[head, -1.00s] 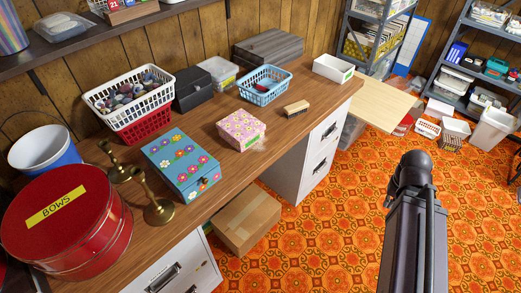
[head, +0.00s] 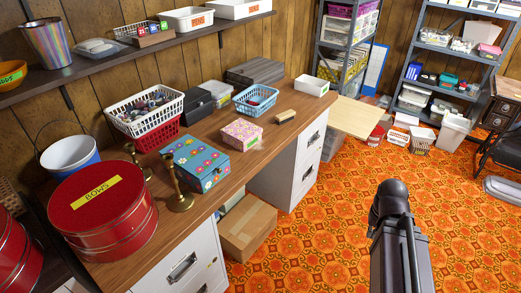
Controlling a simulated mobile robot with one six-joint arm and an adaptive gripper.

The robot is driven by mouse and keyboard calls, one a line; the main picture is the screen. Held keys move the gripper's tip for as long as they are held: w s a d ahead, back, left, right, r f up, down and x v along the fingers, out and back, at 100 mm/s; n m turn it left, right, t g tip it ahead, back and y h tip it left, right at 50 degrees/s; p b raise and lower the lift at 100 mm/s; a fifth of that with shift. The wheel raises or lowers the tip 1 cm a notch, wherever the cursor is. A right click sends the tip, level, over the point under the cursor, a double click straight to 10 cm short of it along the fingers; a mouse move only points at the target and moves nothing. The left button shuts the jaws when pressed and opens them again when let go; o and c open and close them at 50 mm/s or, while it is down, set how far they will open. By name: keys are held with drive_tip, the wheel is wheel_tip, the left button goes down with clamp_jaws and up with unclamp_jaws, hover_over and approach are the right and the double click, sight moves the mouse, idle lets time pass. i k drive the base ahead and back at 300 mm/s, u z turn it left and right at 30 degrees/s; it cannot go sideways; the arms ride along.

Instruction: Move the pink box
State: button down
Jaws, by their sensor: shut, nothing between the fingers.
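One of my dark arm links stands at the lower right, over the floor and well apart from the desk. My gripper's fingers do not show.
Brass candlesticks (head: 178,192) and a red BOWS tin (head: 103,212) stand left on the desk. A blue basket (head: 255,99) and a brush (head: 285,115) are behind and right of the pink box. A cardboard box (head: 247,228) is below. The orange patterned floor (head: 320,225) is open.

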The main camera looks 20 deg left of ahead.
sight(242, 135)
drive_tip(key=z, duration=0.05)
drive_tip(key=k, duration=1.15)
drive_tip(key=u, duration=1.05)
drive_tip(key=i, duration=1.3)
